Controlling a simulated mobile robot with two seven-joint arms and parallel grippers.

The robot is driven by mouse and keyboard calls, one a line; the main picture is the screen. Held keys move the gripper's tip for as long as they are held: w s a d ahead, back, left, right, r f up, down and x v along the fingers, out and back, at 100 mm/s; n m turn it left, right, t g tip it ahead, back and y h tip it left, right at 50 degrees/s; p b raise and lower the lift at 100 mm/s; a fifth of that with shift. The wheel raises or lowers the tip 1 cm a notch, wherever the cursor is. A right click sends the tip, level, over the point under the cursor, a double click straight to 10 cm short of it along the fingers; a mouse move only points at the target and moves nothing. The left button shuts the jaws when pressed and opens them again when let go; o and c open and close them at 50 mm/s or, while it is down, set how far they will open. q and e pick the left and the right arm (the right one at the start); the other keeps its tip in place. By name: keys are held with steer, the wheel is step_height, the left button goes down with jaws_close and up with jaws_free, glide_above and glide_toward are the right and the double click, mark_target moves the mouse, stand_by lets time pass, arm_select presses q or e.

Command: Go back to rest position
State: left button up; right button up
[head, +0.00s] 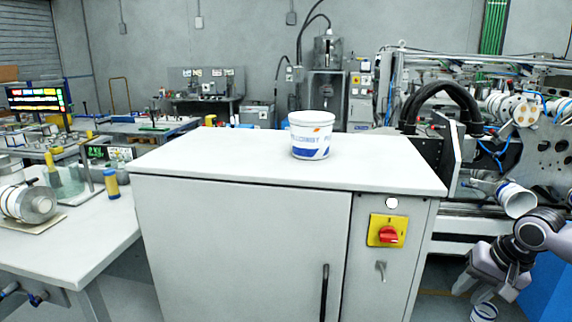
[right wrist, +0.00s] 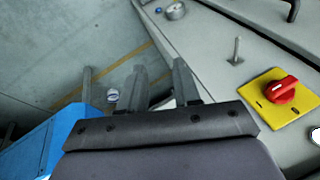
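My right gripper (head: 484,288) hangs low at the right of the head view, beside the cabinet's right side. Its fingers are apart with nothing held between them. In the right wrist view the fingers (right wrist: 135,85) point away over the grey floor. My left gripper is not in view. A white tub (head: 311,140) with blue print and a lid stands upright on the white cabinet (head: 220,155), well away from my right gripper.
The cabinet front has a red switch on a yellow plate (head: 387,231) and a black handle (head: 324,292). Another white tub (head: 518,201) lies tilted at the machine on the right. A small white-and-blue round thing (head: 484,312) shows below my right gripper. A worktable (head: 85,235) stands left.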

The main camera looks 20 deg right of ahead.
steer(key=s+a+f+n+t, duration=0.1)
steer(key=s+a+f+n, duration=0.15)
steer(key=f, duration=0.45)
steer(key=s+a+f+n, duration=0.1)
steer(key=s+a+f, duration=0.1)
steer(key=a+f, duration=0.35)
steer(key=s+a+f+n+t, duration=0.1)
steer(key=s+a+f+n, duration=0.1)
steer(key=f, duration=0.6)
steer(key=s+a+f+n+t, duration=0.1)
steer(key=s+a+n+t, duration=0.1)
steer(key=a, duration=0.8)
steer(key=s+a+f+n+t+y, duration=0.1)
steer(key=s+a+n+t, duration=0.1)
steer(key=a, duration=0.8)
steer(key=shift+s+f+n, duration=0.15)
steer(key=shift+s+n, duration=0.1)
steer(key=shift+n, duration=0.6)
